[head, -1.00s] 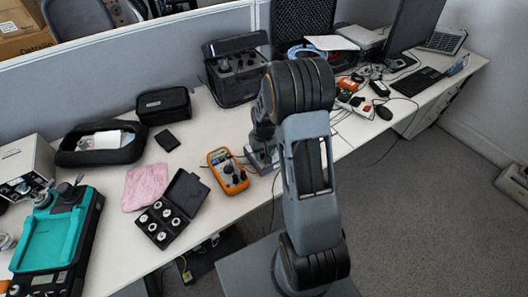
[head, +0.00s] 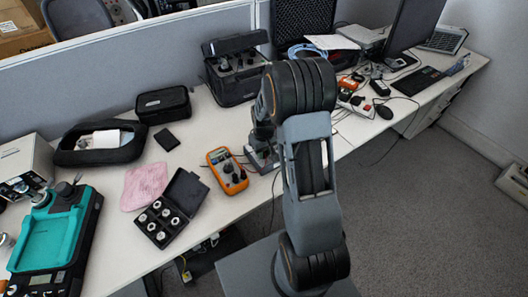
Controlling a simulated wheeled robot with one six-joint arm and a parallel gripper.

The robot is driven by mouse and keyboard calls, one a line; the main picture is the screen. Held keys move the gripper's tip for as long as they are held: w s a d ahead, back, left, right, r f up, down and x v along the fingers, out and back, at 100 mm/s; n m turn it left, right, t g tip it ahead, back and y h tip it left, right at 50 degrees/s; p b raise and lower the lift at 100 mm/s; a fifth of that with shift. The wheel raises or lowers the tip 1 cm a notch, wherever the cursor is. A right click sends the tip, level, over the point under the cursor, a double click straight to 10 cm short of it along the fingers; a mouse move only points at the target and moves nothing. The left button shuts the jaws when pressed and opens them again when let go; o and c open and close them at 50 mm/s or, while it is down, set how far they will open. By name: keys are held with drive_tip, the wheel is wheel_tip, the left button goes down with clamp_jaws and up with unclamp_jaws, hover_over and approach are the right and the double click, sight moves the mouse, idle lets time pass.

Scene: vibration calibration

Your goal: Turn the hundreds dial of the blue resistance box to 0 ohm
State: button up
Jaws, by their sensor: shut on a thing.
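The resistance box (head: 263,161) is a small grey-blue box on the desk, just right of the orange multimeter. My arm covers most of it, and its dial marks and settings are hidden. My gripper (head: 262,143) is down at the top of this box, largely behind my own arm links. It is shut on what appears to be a dial knob there. The fingertips and the knob are too small and covered to tell which dial it is.
The orange multimeter (head: 227,171) lies close left of the box. An open black case of round weights (head: 168,211) and a pink cloth (head: 145,186) lie further left. A black instrument case (head: 235,72) stands behind. Cables run right of the box, near the desk's front edge.

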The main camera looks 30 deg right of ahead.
drive_tip(key=n+b, duration=0.1)
drive_tip(key=n, duration=0.3)
drive_tip(key=shift+n, duration=2.6)
drive_tip(key=shift+b, duration=0.3)
drive_tip(key=o, duration=0.9)
drive_tip(key=shift+o, duration=0.2)
wheel_tip(320, 180, up, 14)
drive_tip(key=shift+f, duration=0.1)
